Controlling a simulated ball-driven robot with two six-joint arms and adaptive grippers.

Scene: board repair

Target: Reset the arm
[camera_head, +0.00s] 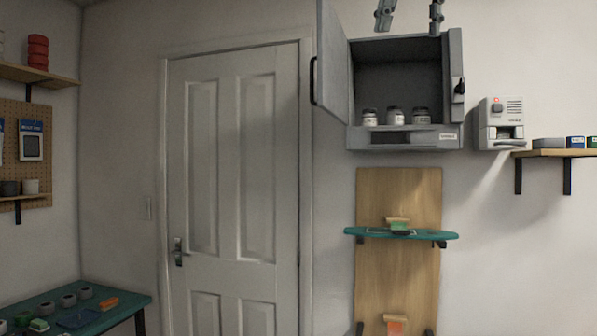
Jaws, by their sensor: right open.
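My right gripper (411,22) hangs in from the top edge, with its two grey fingers spread apart and nothing between them. Only the fingers show; the rest of it and its arm are cut off by the picture edge. The fingers show in front of the top of a grey wall cabinet (455,60). Whether they touch the cabinet cannot be told. My left gripper is not in view.
The cabinet door (333,75) stands open to the left, and several jars (395,117) stand inside. A device (501,124) and a wall shelf (545,153) are to the right. A green shelf (440,236) is below. A table (125,305) is at lower left.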

